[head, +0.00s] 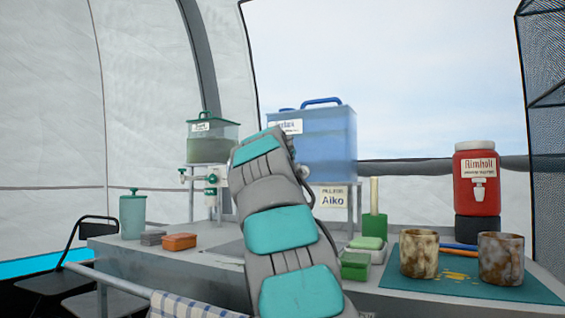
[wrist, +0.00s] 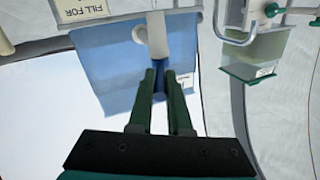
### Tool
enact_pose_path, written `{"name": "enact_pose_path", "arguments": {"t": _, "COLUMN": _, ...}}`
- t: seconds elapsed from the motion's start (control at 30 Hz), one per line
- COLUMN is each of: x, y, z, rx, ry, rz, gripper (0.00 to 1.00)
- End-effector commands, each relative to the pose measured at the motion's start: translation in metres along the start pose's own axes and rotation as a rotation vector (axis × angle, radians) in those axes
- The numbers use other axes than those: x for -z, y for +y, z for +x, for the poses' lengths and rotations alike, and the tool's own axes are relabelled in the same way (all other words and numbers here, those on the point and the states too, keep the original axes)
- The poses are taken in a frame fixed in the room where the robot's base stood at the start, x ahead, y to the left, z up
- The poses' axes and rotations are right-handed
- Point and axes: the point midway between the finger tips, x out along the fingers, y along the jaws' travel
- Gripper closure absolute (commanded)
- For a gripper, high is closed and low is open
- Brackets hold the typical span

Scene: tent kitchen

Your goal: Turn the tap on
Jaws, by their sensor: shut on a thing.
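A blue water tank (head: 328,140) stands on a metal stand behind my arm in the head view. In the wrist view, which is upside down, the tank (wrist: 110,72) shows with a white tap (wrist: 153,38) on it. My gripper (wrist: 163,80) has its two dark green fingers at the tap, closed on a blue part that looks like the tap's lever (wrist: 160,86). The fingers hide much of this part. In the head view my arm covers the tap and the gripper. I see no water flowing.
A green tank (head: 212,150) with white taps stands left of my arm. A red container (head: 477,180) stands at the right. A green soap box (head: 355,266), two mugs (head: 419,254) and a teal mat (head: 455,290) are on the counter's right side.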

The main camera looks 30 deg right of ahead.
Motion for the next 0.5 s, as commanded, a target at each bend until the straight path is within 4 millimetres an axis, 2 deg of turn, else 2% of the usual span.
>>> {"name": "enact_pose_path", "arguments": {"t": 0.13, "x": -0.0003, "y": 0.0002, "z": 0.0001, "rx": -0.001, "ry": -0.001, "rz": 0.0, "gripper": 1.0}}
{"name": "enact_pose_path", "arguments": {"t": 0.17, "x": -0.0003, "y": 0.0002, "z": 0.0, "rx": -0.001, "ry": -0.001, "rz": 0.0, "gripper": 0.81}}
{"name": "enact_pose_path", "arguments": {"t": 0.2, "x": -0.0003, "y": 0.0002, "z": 0.0, "rx": -0.001, "ry": -0.001, "rz": 0.0, "gripper": 0.77}}
{"name": "enact_pose_path", "arguments": {"t": 0.4, "x": -0.0002, "y": 0.0, "z": 0.0, "rx": -0.001, "ry": 0.0, "rz": 0.0, "gripper": 0.54}}
{"name": "enact_pose_path", "arguments": {"t": 0.5, "x": -0.0001, "y": -0.0001, "z": -0.0001, "rx": -0.001, "ry": 0.0, "rz": 0.0, "gripper": 0.54}}
